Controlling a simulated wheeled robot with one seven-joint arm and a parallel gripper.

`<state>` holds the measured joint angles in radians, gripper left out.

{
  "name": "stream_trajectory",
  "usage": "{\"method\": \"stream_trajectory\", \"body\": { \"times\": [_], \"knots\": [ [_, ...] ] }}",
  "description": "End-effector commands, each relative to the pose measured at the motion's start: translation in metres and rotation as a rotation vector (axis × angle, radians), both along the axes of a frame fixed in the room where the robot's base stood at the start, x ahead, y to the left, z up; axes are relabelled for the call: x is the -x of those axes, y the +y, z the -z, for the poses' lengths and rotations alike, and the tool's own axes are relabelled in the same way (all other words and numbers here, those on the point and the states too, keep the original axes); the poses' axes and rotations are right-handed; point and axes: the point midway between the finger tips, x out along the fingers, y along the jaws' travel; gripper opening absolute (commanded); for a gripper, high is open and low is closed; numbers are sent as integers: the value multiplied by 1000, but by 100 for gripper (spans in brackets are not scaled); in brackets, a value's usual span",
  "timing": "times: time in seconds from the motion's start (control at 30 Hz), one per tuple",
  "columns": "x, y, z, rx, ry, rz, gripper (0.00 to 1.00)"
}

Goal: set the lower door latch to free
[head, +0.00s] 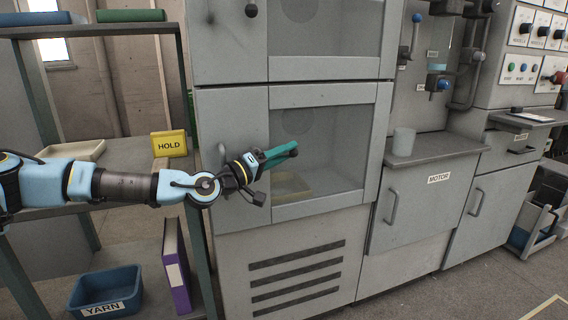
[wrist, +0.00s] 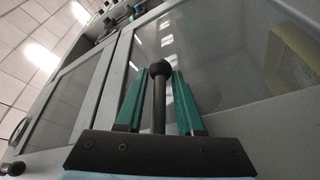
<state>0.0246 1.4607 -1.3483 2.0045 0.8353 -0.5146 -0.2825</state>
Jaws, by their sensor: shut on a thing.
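The lower door (head: 325,203) of the grey cabinet has a clear window and appears closed in the head view. Its latch (wrist: 160,68) is a dark rod with a ball knob, seen between the green fingers in the wrist view. My gripper (head: 278,156) is in front of the door's left part, shut on the latch near its knob (head: 294,152). The latch's pivot is hidden behind my gripper and wrist, and I cannot read any setting marks there.
Another black knob (head: 251,10) is on the upper door. A MOTOR cabinet (head: 425,205) stands right. Floor at lower right is clear.

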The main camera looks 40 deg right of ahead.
Motion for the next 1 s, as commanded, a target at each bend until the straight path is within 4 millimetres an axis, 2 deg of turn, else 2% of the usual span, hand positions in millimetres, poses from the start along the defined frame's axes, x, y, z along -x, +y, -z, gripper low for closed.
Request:
{"method": "stream_trajectory", "body": {
  "times": [0.4,0.43,0.53,0.83,1.0],
  "knots": [
    [1,0,0,5,3,1,0],
    [1,0,0,5,3,1,39],
    [1,0,0,5,3,1,49],
    [0,0,-4,5,1,1,49],
    [1,0,-26,7,-1,0,49]
  ]
}}
